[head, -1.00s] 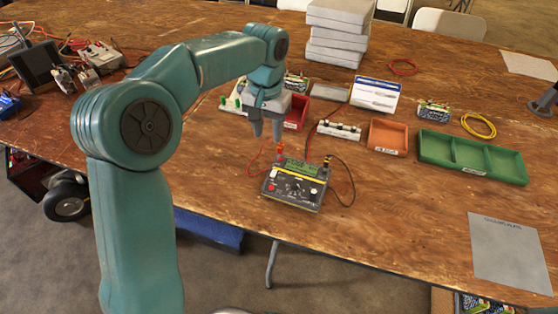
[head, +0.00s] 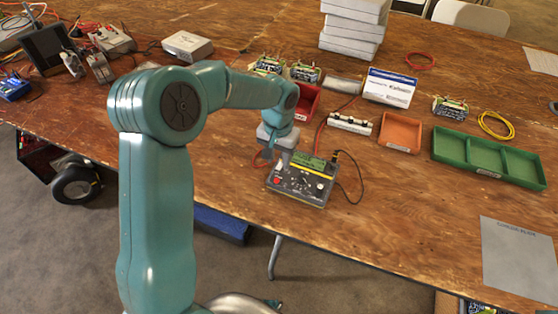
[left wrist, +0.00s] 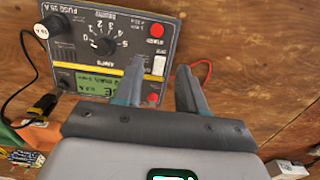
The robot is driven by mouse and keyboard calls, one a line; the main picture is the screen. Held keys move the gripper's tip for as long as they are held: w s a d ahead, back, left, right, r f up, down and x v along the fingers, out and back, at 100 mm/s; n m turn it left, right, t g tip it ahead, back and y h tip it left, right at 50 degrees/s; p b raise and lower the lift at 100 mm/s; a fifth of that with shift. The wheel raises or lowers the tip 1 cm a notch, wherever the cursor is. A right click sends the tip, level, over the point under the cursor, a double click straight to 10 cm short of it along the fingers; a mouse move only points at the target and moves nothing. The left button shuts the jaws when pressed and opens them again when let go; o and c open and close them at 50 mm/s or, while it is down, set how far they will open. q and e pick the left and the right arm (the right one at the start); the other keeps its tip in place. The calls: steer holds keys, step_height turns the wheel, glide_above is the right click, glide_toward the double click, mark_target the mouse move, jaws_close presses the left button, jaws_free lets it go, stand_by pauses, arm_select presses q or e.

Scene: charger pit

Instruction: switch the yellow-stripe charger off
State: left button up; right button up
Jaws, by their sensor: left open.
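The charger (head: 312,192) is a dark grey box with a yellow stripe, lying face up near the table's front edge. The left wrist view shows its face (left wrist: 72,22) close up, with a round knob (left wrist: 104,44), a lit green display (left wrist: 84,84), a red button (left wrist: 157,30) and a small white switch (left wrist: 159,66). My left gripper (head: 276,156) is over the charger's left side. In the left wrist view its open fingers (left wrist: 160,72) are empty; one overlaps the face near the white switch, the other is beyond the edge. Contact cannot be told. My right gripper is out of view.
Black and red leads (head: 358,180) run around the charger. Behind it are a red bin (head: 306,101), an orange tray (head: 400,134) and a green divided tray (head: 487,158). A grey sheet (head: 518,255) lies at right.

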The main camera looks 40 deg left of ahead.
mark_target(278, 168)
arm_select(q)
steer(key=shift+f, duration=1)
jaws_close()
steer(key=shift+f+b, duration=0.15)
steer(key=shift+b, duration=0.2)
steer(key=t+b, duration=0.1)
steer(key=b, duration=0.2)
steer(key=t+b, duration=0.1)
steer(key=b, duration=0.2)
steer(key=shift+s+f, duration=0.25)
steer(key=shift+f, duration=0.1)
steer(key=shift+r+t+y+b, duration=0.25)
steer(key=shift+t+y+b, duration=0.05)
steer(key=shift+t+b, duration=0.25)
steer(key=shift+r, duration=0.15)
